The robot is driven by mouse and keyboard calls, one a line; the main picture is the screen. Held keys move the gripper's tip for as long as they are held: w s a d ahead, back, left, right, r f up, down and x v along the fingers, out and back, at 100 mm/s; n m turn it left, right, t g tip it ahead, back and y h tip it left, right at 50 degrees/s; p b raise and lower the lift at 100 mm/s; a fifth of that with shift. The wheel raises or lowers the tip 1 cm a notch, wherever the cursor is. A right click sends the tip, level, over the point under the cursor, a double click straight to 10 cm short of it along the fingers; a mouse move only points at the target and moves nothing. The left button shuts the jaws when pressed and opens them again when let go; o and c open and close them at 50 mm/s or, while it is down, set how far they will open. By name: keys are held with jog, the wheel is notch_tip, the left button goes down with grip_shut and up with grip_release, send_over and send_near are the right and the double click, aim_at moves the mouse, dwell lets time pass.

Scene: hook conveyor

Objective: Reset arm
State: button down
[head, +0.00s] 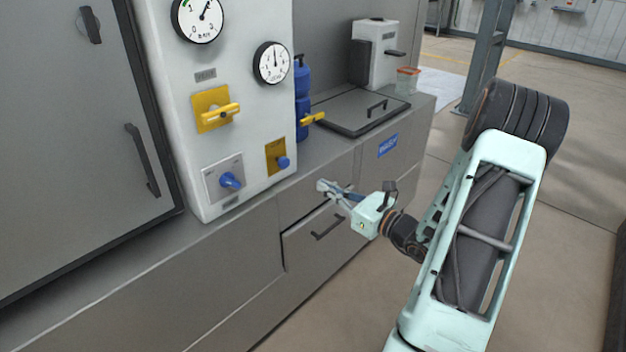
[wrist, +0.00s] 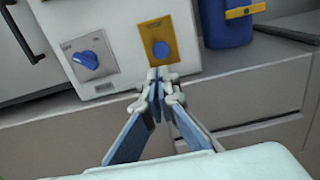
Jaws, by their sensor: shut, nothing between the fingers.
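My gripper (head: 322,185) is at the end of my arm, in front of the grey counter and a little below the white control panel. It is shut and empty. In the wrist view my gripper's fingertips (wrist: 158,78) meet just below a blue push button (wrist: 160,49) on a yellow plate. I cannot tell from these frames whether they touch the panel; the head view shows them apart from it.
The white control panel (head: 235,95) carries gauges, a yellow handle (head: 218,115) and a blue knob (head: 230,181). A blue canister (head: 302,90) stands to its right, beside a dark lid (head: 360,108). A drawer (head: 318,236) is below the counter. The floor at right is clear.

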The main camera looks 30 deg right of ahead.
jog(key=shift+s+d, duration=0.2)
jog(key=shift+s, duration=0.35)
